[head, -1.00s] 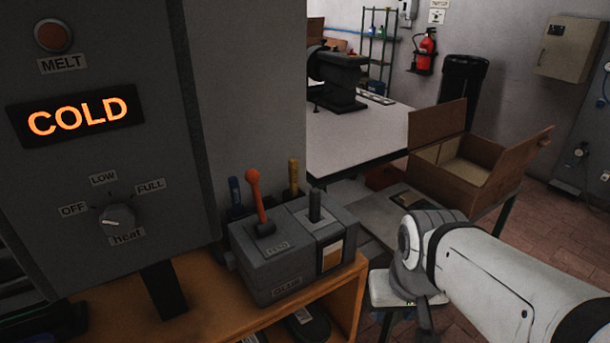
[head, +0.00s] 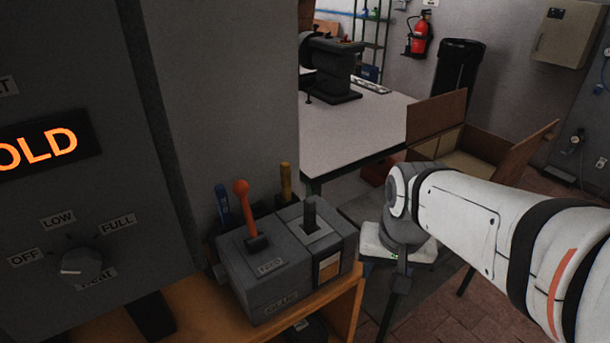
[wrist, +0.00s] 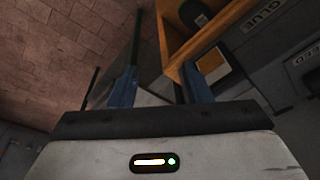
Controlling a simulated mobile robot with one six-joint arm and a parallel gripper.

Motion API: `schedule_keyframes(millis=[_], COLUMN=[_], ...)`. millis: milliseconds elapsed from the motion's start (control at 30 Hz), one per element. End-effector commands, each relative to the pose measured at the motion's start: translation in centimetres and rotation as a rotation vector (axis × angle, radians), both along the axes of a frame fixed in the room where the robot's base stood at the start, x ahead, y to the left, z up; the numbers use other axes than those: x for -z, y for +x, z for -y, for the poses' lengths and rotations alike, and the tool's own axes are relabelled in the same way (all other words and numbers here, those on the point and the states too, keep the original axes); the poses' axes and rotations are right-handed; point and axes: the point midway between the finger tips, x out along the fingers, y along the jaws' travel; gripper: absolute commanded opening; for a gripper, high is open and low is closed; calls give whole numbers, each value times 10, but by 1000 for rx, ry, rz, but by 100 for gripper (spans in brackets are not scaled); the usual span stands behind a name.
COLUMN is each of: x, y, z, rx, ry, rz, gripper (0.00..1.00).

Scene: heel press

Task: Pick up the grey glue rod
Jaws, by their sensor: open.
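A dark grey upright rod (head: 311,212) stands in a square opening on the right of the top of the grey glue box (head: 262,290). It looks like the grey glue rod, its lower end hidden in the box. My gripper (wrist: 160,72) is open, with two blue fingers apart and nothing seen between them. The glue box shows at the upper right of the wrist view (wrist: 285,55), beyond the right finger. In the head view my wrist is right of the box and apart from it; the fingers are not clear there. I cannot make out the rod in the wrist view.
An orange-knobbed lever (head: 241,205) rises from the box's FEED side. A blue rod (head: 222,204) and a yellow rod (head: 286,181) stand behind. The box sits on an orange wooden shelf (head: 345,312). A heater panel (head: 70,220) is left; an open cardboard box (head: 437,118) is beyond my arm.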

Motion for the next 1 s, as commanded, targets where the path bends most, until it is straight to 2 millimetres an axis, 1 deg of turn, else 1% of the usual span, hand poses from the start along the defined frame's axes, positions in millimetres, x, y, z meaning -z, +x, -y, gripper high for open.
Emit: schedule_keyframes(millis=[33,100,167,200,300,400,500,600,733,1000], x=[-21,-39,-51,-58,-68,-71,-72,-71,-65,-35], y=[17,42,64,77,106,126,138,145,149,151], z=[-10,-25,-41,-52,-79,-100,-115,-125,-129,-129], rx=[58,176,282,354,515,639,725,778,807,808], ry=[15,36,51,58,68,71,70,67,67,66], rz=[-22,-53,-78,-96,-130,-154,-167,-175,-178,-181], gripper=[45,45,45,45,45,45,45,45,45,45])
